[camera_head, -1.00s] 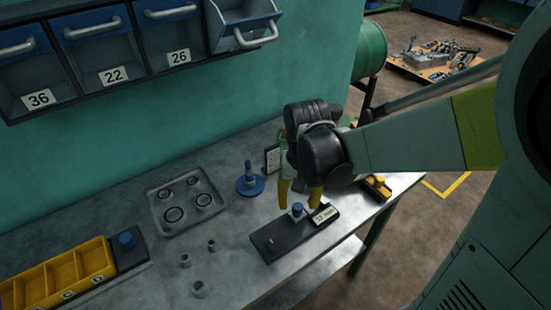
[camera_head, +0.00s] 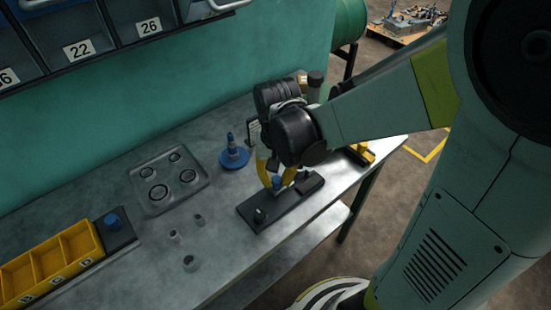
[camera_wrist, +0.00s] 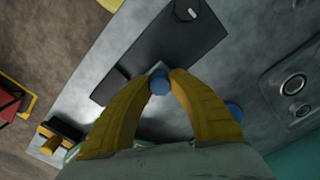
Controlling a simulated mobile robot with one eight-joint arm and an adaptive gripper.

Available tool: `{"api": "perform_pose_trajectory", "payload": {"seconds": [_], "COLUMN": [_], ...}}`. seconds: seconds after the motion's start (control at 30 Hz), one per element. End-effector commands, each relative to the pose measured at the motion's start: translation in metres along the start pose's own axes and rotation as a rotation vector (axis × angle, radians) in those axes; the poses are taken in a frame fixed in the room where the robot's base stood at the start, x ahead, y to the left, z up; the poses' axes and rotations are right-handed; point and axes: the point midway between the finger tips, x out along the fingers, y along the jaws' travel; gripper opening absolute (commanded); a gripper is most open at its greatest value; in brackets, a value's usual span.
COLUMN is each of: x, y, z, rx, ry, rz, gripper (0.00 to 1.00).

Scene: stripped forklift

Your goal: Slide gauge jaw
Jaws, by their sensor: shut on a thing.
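The gauge (camera_head: 247,214) is a dark flat bar lying on the metal bench, with a small metal-topped post (camera_head: 260,214) near its front-left end. A blue knob (camera_head: 277,182) for the sliding jaw stands farther along it. In the wrist view the bar (camera_wrist: 160,42) runs away above the fingers and the post (camera_wrist: 187,9) shows at the top edge. My gripper (camera_wrist: 159,82) points down with its yellow fingers shut on the blue knob (camera_wrist: 159,87). The fingers partly hide the jaw under the knob.
A blue cone-shaped stand (camera_head: 234,158) is just left of my gripper. A yellow-and-black item (camera_head: 360,155) lies right. The bench front edge is near.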

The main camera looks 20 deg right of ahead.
Motion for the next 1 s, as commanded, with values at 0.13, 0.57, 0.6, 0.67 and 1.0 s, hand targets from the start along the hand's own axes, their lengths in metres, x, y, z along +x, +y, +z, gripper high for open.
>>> {"api": "perform_pose_trajectory", "payload": {"seconds": [0.13,0.57,0.6,0.67,1.0], "x": [0.0,0.0,0.0,0.0,-0.034], "y": [-0.012,-0.012,-0.012,-0.011,-0.011], "z": [0.008,0.008,0.008,0.008,0.009], "rx": [-0.002,-0.001,-0.001,-0.001,-0.001], "ry": [0.0,0.0,0.0,0.0,0.0], "rz": [-0.002,-0.002,-0.002,-0.002,-0.001], "gripper": [0.0,0.48,0.48,0.48,0.48]}}
